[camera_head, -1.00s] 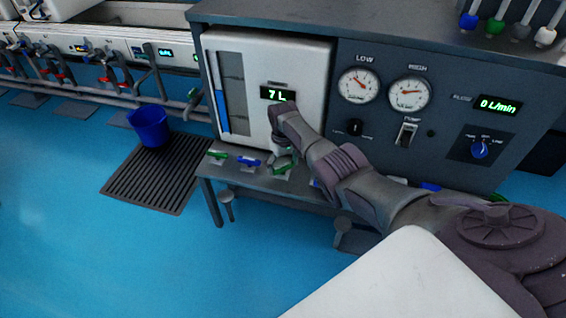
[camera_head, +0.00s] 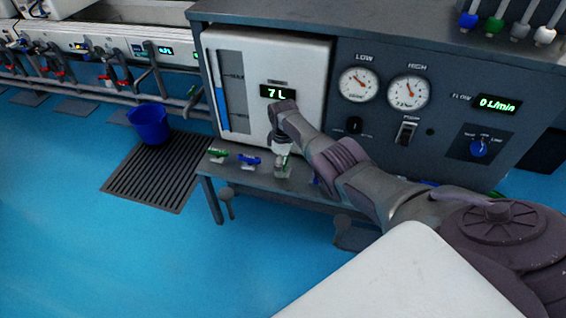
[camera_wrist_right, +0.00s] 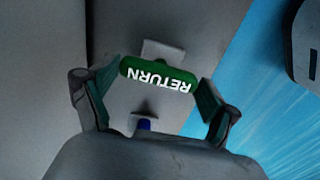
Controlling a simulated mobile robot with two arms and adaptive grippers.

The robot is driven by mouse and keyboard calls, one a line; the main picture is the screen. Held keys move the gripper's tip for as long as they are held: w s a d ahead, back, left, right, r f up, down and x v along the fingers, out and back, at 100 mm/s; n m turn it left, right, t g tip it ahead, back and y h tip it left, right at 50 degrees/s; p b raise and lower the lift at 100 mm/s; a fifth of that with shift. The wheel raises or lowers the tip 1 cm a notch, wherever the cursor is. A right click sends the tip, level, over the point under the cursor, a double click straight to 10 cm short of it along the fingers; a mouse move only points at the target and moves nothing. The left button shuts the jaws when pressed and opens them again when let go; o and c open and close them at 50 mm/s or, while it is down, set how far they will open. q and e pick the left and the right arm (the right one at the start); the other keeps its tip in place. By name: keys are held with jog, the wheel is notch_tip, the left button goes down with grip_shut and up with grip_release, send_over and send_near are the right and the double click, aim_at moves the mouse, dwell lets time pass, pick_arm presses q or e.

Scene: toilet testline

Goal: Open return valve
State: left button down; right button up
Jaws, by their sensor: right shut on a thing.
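The green return valve handle (camera_wrist_right: 157,75), lettered RETURN, shows upside down in the right wrist view. It lies between the two fingers of my right gripper (camera_wrist_right: 156,82), which is shut on it. In the head view the right gripper (camera_head: 283,150) points down over the valve, and only a little green shows under it. The valve's grey body (camera_head: 283,172) sits on the ledge below the white tank panel. My left gripper is not in view.
A green handle (camera_head: 218,153) and a blue handle (camera_head: 249,160) stand on the ledge left of the gripper. The tank display (camera_head: 278,93) reads 7 L. A blue bucket (camera_head: 149,124) stands on a slatted floor mat (camera_head: 150,185).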

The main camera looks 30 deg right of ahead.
dwell(0.4)
jog(key=o, duration=0.9)
jog(key=shift+r, duration=0.1)
notch_tip(320, 180, up, 12)
dwell(0.5)
